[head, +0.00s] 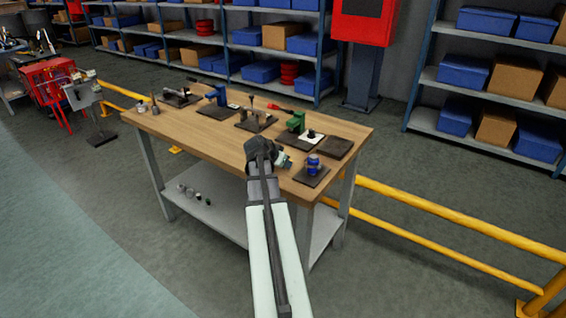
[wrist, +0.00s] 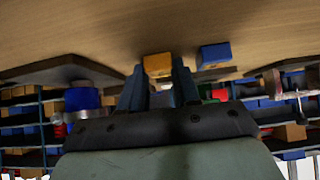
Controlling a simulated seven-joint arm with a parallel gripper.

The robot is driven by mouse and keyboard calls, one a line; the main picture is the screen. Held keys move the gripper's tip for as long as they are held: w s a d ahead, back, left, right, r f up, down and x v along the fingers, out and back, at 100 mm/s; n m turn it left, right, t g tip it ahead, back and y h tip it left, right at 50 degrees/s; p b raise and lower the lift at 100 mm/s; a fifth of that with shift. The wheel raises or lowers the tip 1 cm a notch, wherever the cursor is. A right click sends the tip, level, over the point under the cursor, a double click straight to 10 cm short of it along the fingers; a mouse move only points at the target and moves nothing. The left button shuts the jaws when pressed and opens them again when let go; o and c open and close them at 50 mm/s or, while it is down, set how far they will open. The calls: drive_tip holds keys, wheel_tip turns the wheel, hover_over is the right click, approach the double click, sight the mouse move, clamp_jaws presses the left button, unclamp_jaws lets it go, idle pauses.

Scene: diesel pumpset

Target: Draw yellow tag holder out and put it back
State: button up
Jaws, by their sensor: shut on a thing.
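The yellow tag holder (wrist: 157,63) shows in the wrist view as a small yellow block between the tips of my gripper (wrist: 158,80). The two dark fingers are shut on it, one on each side. The wooden table top fills the upper part of this view, which looks upside down. I cannot tell whether the holder is seated or free. In the head view my arm reaches over the workbench (head: 215,133), and the arm hides the holder and the fingertips.
A blue block (wrist: 214,56) is close beside the yellow one. In the head view, a blue part on a dark plate (head: 311,177) stands right of my arm, with a green device (head: 297,121) and a dark tray (head: 334,147) behind. Yellow rails (head: 440,217) run past the bench.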

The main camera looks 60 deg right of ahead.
drive_tip(key=o, duration=0.9)
drive_tip(key=shift+v, duration=2.5)
drive_tip(key=shift+r, duration=4)
